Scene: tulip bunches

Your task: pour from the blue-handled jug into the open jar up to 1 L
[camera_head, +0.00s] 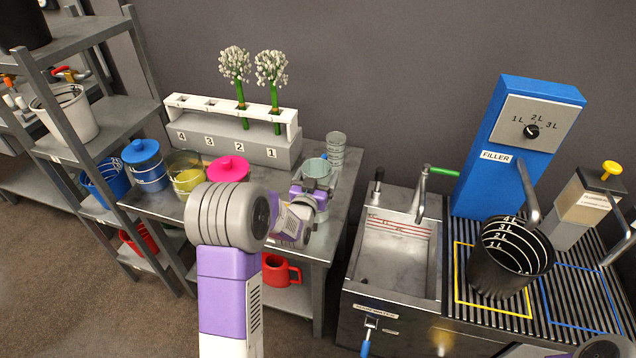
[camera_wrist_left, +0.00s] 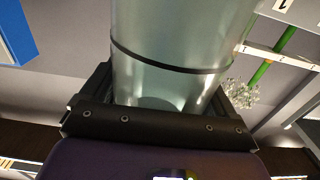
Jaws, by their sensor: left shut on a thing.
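My left gripper (camera_head: 313,190) is shut on a clear, open-topped cylindrical vessel (camera_head: 316,167) at the right part of the metal table. In the left wrist view, the clear vessel (camera_wrist_left: 175,50) fills the space between the fingers and has one dark ring line. My right gripper is not in view.
A numbered rack (camera_head: 235,140) holds two white flowers behind the jars. Clear ringed cylinders (camera_head: 335,151) stand behind the held vessel. At right are a sink (camera_head: 398,262), a blue filler (camera_head: 520,140) and a black jug marked in litres (camera_head: 500,278). A shelf (camera_head: 110,128) stands left.

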